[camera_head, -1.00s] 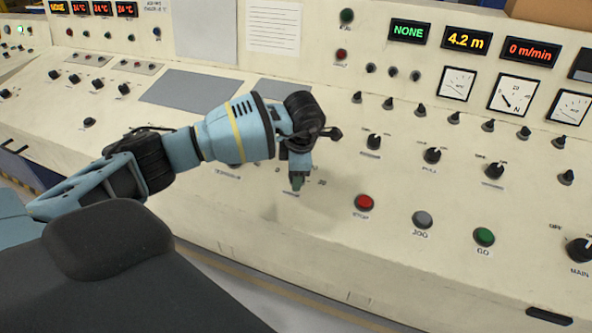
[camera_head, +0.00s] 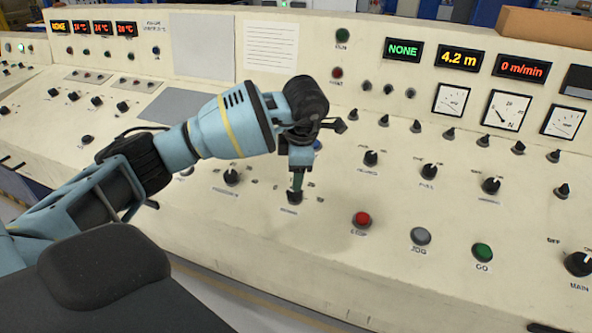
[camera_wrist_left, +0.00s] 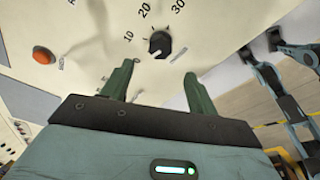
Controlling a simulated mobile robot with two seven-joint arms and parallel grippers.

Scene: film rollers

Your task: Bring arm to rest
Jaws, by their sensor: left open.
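My left gripper (camera_head: 296,188) hangs over the sloped cream console (camera_head: 180,215) in the head view. Its green fingers point down at a black timer-like knob (camera_head: 293,198) with a number scale around it. In the left wrist view the two fingers (camera_wrist_left: 158,86) are spread with nothing between them. The same black knob (camera_wrist_left: 160,43) shows beyond the fingertips, apart from them, with 10, 20 and 30 around it.
The red button (camera_head: 361,220), grey JOG button (camera_head: 421,236) and green GO button (camera_head: 482,252) lie right of the gripper. Several black knobs sit behind them. Displays and dial gauges line the raised back panel. A cardboard box (camera_head: 545,25) stands on top.

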